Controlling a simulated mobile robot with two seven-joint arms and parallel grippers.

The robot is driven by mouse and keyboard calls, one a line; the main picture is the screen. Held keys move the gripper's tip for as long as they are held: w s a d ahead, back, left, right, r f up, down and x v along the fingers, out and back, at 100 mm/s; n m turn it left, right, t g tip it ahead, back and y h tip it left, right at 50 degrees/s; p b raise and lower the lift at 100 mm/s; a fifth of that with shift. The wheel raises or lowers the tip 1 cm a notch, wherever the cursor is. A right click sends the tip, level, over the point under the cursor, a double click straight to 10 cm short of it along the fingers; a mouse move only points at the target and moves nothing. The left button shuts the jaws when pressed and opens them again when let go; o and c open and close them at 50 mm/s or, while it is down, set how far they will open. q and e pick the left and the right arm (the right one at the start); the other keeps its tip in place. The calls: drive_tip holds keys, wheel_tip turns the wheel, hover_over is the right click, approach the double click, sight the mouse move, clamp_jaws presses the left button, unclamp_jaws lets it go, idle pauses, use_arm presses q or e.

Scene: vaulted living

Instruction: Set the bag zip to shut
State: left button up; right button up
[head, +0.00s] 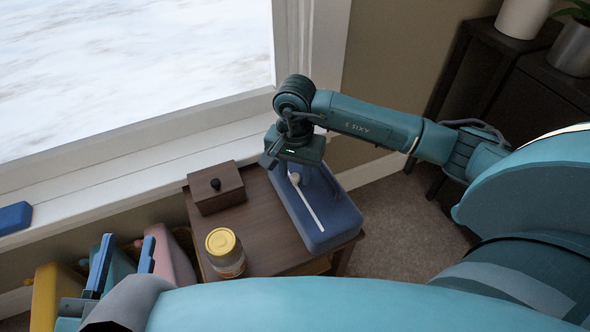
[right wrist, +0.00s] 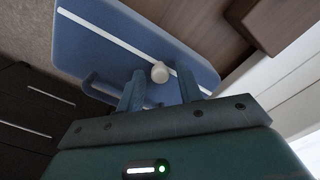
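The blue bag (head: 332,222) lies on the small wooden table, with a straight white zip line (head: 311,207) along its top. A round whitish zip pull (head: 295,178) sits on that line, towards the end by the window; it also shows in the right wrist view (right wrist: 160,72). My right gripper (head: 300,176) is over that end of the bag, pointing down. In the right wrist view its fingers (right wrist: 159,82) stand apart with the pull between them and gaps beside it; contact is not visible. My left gripper (head: 122,258) is open and empty at the lower left, away from the bag.
The wooden table (head: 262,215) also holds a brown box (head: 215,189) with a dark knob and a yellow-lidded jar (head: 225,252). The window sill (head: 120,190) runs behind. Coloured containers (head: 45,295) stand at the lower left. A dark shelf (head: 500,60) is at the right.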

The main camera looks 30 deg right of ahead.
clamp_jaws()
idle(0.3)
drive_tip(key=shift+w, duration=0.3)
drive_tip(key=w+b, duration=0.2)
drive_tip(key=w, duration=0.1)
drive_tip(key=shift+w+d+f, duration=0.1)
drive_tip(key=shift+w+f, duration=0.1)
drive_tip(key=shift+w, duration=0.1)
drive_tip(key=w+b, duration=0.2)
drive_tip(key=w, duration=0.2)
drive_tip(key=shift+w+r, duration=0.1)
drive_tip(key=shift+w, duration=0.35)
use_arm(q)
drive_tip(key=shift+d+r+h, duration=0.35)
drive_tip(key=shift+h, duration=0.35)
use_arm(e)
drive_tip(key=shift+w+d+r, duration=0.1)
drive_tip(key=shift+w+r, duration=0.05)
